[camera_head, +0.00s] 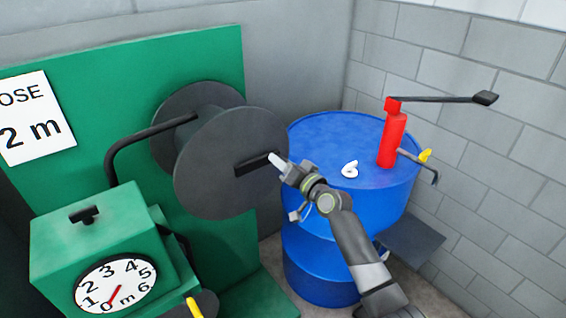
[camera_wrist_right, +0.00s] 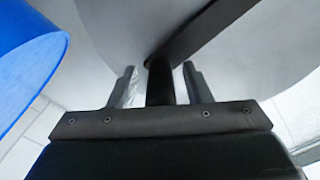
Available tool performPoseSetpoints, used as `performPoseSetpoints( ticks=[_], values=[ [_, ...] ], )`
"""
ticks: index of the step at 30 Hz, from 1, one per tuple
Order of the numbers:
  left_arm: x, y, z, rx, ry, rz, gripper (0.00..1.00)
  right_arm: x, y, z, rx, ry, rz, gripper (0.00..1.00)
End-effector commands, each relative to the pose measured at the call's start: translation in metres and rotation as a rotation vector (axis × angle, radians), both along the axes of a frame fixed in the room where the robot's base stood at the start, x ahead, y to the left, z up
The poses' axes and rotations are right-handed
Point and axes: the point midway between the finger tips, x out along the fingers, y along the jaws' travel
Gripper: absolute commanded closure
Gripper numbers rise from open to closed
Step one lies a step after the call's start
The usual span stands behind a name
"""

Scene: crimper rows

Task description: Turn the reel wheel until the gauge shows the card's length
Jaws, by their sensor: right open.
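The reel wheel (camera_head: 222,178) is a pair of dark grey discs on a hub in front of a green panel. A black crank bar (camera_head: 252,165) lies on its front disc. My right gripper (camera_head: 277,161) is at the outer end of this bar; in the right wrist view its open fingers (camera_wrist_right: 160,85) stand on both sides of a dark handle peg (camera_wrist_right: 159,78). Contact cannot be told. The card (camera_head: 36,118), cut off at left, reads "OSE 2 m". My left gripper is not visible.
A blue drum (camera_head: 330,240) stands right of the reel. On it are a red hand pump (camera_head: 393,138) with a dark lever and a small white ring (camera_head: 350,169). A black hose (camera_head: 135,145) arches from the reel toward the green box (camera_head: 85,235). Grey block walls are behind.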

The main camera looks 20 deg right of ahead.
Motion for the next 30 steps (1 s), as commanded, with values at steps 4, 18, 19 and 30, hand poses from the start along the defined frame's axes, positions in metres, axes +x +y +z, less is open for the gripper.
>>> performPoseSetpoints(
  ticks=[4, 18, 19, 30],
  values=[
    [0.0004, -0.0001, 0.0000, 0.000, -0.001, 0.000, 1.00, 0.0042, 0.0017, -0.0004, 0.000, 0.002, 0.000, 0.55],
    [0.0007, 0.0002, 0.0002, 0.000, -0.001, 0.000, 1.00, 0.0042, 0.0014, -0.0002, 0.000, 0.001, -0.001, 0.85],
    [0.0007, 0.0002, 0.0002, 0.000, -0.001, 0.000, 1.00, 0.0042, 0.0014, -0.0002, 0.000, 0.001, -0.001, 0.89],
    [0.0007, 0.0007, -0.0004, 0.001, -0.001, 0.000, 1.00, 0.0041, 0.0013, -0.0013, 0.005, 0.003, -0.001, 1.00]
  ],
)
